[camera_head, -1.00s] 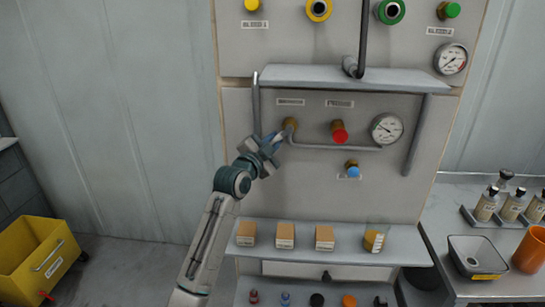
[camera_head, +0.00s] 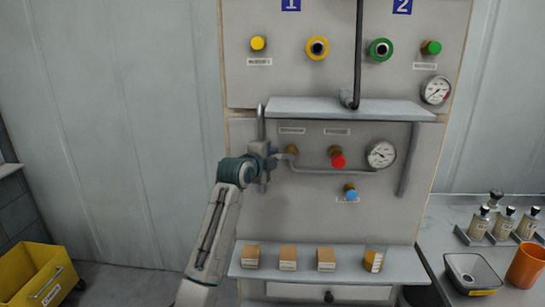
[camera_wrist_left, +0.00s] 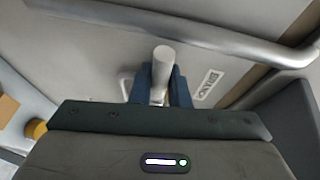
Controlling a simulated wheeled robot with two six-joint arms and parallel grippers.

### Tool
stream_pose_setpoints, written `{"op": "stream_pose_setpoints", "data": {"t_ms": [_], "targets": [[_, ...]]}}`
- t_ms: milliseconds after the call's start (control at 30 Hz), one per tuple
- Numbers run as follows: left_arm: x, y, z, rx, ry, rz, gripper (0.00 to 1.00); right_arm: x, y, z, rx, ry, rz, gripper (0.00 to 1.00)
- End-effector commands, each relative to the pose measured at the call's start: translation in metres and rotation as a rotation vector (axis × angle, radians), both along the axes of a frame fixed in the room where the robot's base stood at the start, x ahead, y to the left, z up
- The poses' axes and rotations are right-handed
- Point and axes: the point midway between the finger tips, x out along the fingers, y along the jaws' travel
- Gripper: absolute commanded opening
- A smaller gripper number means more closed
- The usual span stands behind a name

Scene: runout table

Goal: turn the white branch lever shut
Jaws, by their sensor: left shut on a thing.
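The white branch lever (camera_wrist_left: 163,60) shows in the left wrist view as a pale round bar, seen nearly end-on, between my left gripper's (camera_wrist_left: 160,85) dark blue fingers. The fingers are shut on it. In the head view my left gripper (camera_head: 271,160) points right at the panel, just left of a brass valve fitting (camera_head: 291,150). The lever is mostly hidden by the gripper there. A white label (camera_wrist_left: 208,85) lies right of the lever in the wrist view. My right gripper is not in view.
A grey pipe (camera_head: 335,171) runs below the valves, near the red knob (camera_head: 337,162), blue knob (camera_head: 350,194) and gauge (camera_head: 382,154). An upper shelf (camera_head: 300,107) overhangs the gripper.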

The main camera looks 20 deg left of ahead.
Motion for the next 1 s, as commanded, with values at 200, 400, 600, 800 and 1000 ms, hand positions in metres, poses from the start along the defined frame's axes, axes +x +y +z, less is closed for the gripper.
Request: {"op": "stream_pose_setpoints", "data": {"t_ms": [200, 400, 600, 800, 1000], "targets": [[0.0004, 0.002, 0.0065, 0.023, -0.006, 0.005, 0.0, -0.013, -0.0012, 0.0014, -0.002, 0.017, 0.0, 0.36], [0.0004, 0.0023, 0.0073, 0.025, -0.008, 0.006, 0.0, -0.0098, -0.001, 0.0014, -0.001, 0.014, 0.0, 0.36], [0.0003, 0.0024, 0.0074, 0.024, -0.008, 0.005, 0.33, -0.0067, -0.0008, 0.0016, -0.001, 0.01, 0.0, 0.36], [0.0001, 0.0013, 0.0048, 0.021, -0.003, 0.003, 0.37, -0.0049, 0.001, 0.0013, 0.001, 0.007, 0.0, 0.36], [-0.0051, 0.0019, 0.0035, 0.021, -0.002, 0.002, 0.37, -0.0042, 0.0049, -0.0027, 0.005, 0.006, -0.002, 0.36]]}}
